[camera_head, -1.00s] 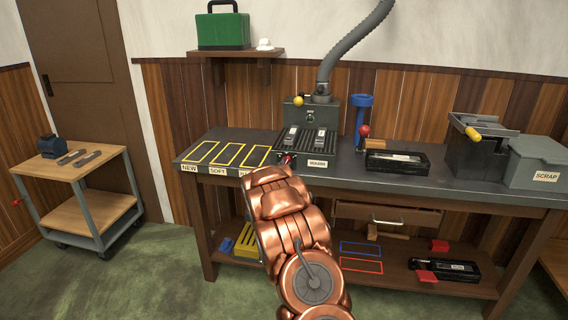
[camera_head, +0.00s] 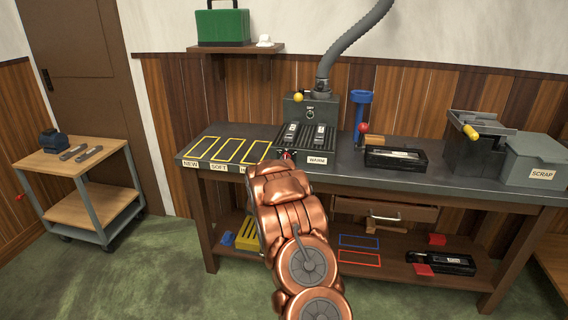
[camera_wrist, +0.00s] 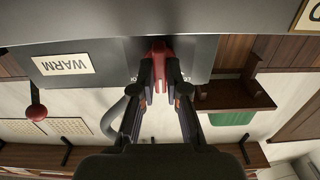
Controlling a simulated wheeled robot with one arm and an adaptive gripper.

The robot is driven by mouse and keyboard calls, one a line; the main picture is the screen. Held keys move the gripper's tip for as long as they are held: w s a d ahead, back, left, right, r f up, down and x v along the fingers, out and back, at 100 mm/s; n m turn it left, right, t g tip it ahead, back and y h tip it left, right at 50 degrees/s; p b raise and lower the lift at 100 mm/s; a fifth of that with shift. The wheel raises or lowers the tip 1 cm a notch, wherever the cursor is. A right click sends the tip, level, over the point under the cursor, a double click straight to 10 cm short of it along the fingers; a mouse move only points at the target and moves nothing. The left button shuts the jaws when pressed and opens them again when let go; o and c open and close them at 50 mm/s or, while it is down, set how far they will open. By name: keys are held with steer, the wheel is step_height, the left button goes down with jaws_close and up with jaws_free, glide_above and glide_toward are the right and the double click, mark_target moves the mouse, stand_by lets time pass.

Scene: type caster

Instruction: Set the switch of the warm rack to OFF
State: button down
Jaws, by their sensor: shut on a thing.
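The warm rack (camera_head: 318,142) is a dark slotted unit on the workbench, with a WARM label on its front. In the wrist view, which is upside down, its label (camera_wrist: 63,64) is left of my gripper. My gripper (camera_wrist: 160,75) is shut on the red switch (camera_wrist: 159,50) at the rack's front face. Small white marks beside the switch are mostly covered by the fingers, so its setting cannot be read. In the head view my copper arm hides most of the gripper, and a bit of red (camera_head: 286,154) shows at its tip.
Two grey pieces lie on the rack. A grey box with a yellow ball knob (camera_head: 299,97) stands behind it. A blue stand with a red ball (camera_head: 363,127) and a black tray (camera_head: 396,159) are to the right. Yellow outlined spots (camera_head: 228,149) are left.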

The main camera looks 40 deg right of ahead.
steer(key=shift+s+d, duration=0.15)
steer(key=c, duration=1.4)
jaws_free()
steer(key=shift+o, duration=1.1)
steer(key=v, duration=1.2)
